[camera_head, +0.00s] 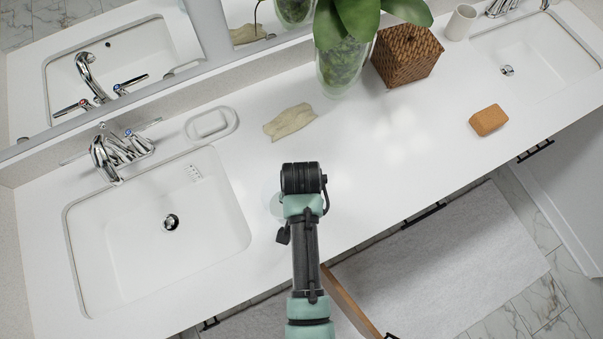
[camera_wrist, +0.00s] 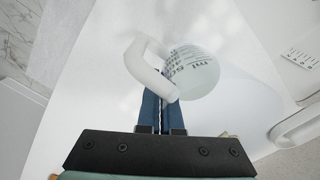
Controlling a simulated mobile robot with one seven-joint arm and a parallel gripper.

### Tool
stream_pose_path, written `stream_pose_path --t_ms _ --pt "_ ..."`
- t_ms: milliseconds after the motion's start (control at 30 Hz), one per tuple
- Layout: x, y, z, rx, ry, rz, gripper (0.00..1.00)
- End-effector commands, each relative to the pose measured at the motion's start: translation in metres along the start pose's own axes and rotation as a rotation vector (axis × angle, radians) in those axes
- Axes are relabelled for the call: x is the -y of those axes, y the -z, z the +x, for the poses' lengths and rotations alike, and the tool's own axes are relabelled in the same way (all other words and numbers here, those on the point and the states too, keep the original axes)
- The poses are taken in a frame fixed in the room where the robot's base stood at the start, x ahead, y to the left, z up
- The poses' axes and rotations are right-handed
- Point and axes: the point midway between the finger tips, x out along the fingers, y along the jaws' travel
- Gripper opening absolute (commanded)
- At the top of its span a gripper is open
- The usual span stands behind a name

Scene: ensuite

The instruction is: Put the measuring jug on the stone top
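The measuring jug (camera_wrist: 193,74) is pale and translucent with dark printed markings and a thick white handle (camera_wrist: 146,66). My gripper (camera_wrist: 161,108) has its two blue fingers close together at the handle, shut on it. In the head view, only a faint part of the jug (camera_head: 272,198) shows left of my wrist; my arm hides the rest and the fingers. The white stone top (camera_head: 370,150) spans the picture around two sinks. The jug is over its front part, right of the left sink; I cannot tell whether it touches the surface.
The left sink (camera_head: 150,240) lies close by. A soap dish (camera_head: 211,124), a beige piece (camera_head: 290,122), a leafy vase (camera_head: 341,62), a wicker basket (camera_head: 407,54), a cup (camera_head: 460,22) and an orange-brown block (camera_head: 488,120) stand around. The middle right of the top is clear.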

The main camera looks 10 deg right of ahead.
Motion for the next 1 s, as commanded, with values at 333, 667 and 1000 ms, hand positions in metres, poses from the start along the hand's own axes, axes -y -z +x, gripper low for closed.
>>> stream_pose_path --t_ms 333,667,1000 --pt "0.0 0.001 0.003 -0.001 0.001 0.0 0.0" --pt "0.0 0.0 0.004 0.0 0.0 0.0 0.32" --pt "0.001 0.001 -0.008 -0.003 0.002 0.0 0.32"
